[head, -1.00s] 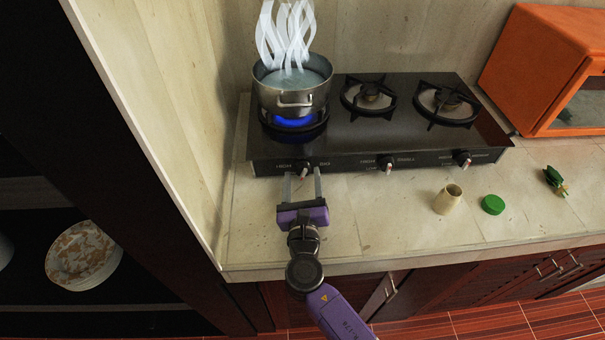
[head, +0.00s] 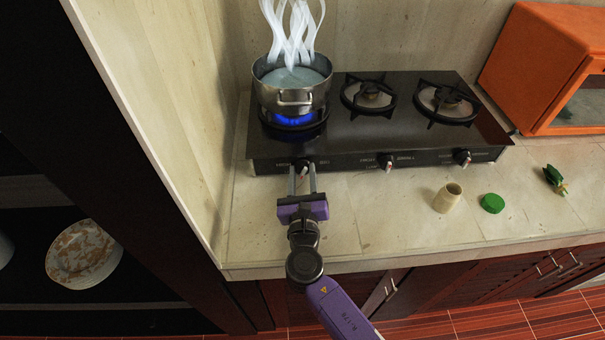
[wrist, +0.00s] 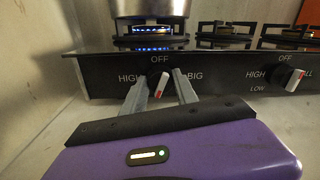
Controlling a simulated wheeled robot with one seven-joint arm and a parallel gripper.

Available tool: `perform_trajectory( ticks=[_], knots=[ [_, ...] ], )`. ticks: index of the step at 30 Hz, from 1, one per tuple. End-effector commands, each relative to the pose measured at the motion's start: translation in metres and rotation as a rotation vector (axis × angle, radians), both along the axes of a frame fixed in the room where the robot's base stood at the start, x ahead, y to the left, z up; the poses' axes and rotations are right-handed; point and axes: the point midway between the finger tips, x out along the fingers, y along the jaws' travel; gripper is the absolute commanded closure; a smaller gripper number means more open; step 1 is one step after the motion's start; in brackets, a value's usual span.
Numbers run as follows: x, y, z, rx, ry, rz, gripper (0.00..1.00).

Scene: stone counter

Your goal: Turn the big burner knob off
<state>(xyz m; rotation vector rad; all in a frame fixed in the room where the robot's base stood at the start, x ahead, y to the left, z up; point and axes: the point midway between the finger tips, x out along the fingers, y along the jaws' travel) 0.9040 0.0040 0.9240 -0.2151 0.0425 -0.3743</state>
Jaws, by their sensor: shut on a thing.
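The big burner knob (wrist: 160,84) is black with a white and red grip, on the stove's front panel under the pot. OFF is printed above it, HIGH to its left and BIG to its right. Its grip leans slightly, top to the right. It is small in the head view (head: 302,165). My gripper (head: 302,172) reaches it from the front, shut on the knob with one finger on each side. In the wrist view the fingers (wrist: 156,90) flank the grip. A blue flame (head: 294,120) burns under the pot.
A steaming metal pot (head: 291,88) stands on the left burner, close to the wall. Two more knobs (head: 386,162) (head: 462,157) sit to the right. A beige cup (head: 447,199), a green lid (head: 492,203) and an orange oven (head: 550,70) are further right.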

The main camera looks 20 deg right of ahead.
Motion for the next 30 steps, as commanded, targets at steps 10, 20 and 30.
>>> perform_trajectory(
  ticks=[10, 20, 30],
  knots=[
    [-0.0005, -0.0002, -0.0003, 0.186, -0.061, 0.0, 1.0],
    [-0.0009, -0.0012, -0.0003, 0.481, -0.157, 0.001, 1.0],
    [-0.0015, -0.003, -0.0011, 0.79, -0.257, 0.0, 1.0]
  ],
)
